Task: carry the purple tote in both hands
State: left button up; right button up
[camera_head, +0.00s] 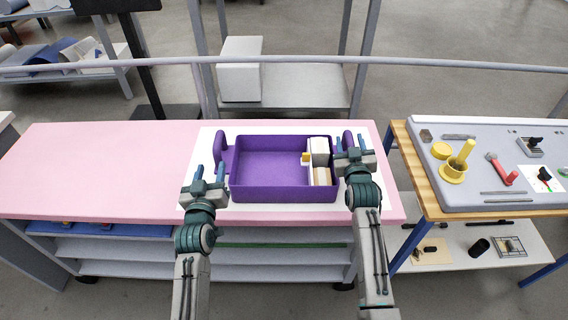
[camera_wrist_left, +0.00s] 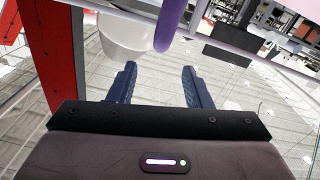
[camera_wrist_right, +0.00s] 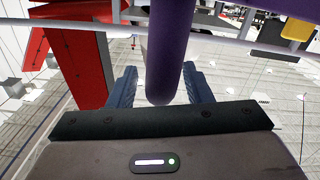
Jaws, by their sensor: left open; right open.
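The purple tote (camera_head: 270,193) sits on a white patch of the pink bench, with one upright handle at each end. My left gripper (camera_head: 210,170) is open and empty, on the near side of the left handle (camera_head: 221,152). In the left wrist view that handle (camera_wrist_left: 171,24) shows beyond the fingertips, not between them. My right gripper (camera_head: 350,146) is open at the right handle (camera_head: 348,138). In the right wrist view the handle (camera_wrist_right: 168,62) reaches down between the two open fingers. I cannot tell whether they touch it.
Pale boxes (camera_head: 320,152) and a small yellow piece lie in the tote's right part. The pink bench (camera_head: 90,165) is bare on the left. A wooden-edged table (camera_head: 425,180) with a grey tool tray stands close on the right. A rail (camera_head: 400,61) runs behind the bench.

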jog(key=s, duration=1.1)
pick_arm(q)
jog(key=s+a+p, duration=0.3)
jog(key=a, duration=0.2)
jog(key=shift+s, duration=0.15)
pick_arm(e)
notch_tip(320, 180, up, 3)
jog(key=shift+r, duration=0.1)
dwell(0.4)
pick_arm(q)
jog(key=shift+r+p, duration=0.95)
jog(key=shift+p, duration=0.1)
pick_arm(e)
jog(key=s+d, duration=0.3)
jog(key=d, duration=0.2)
jog(key=shift+s, duration=0.25)
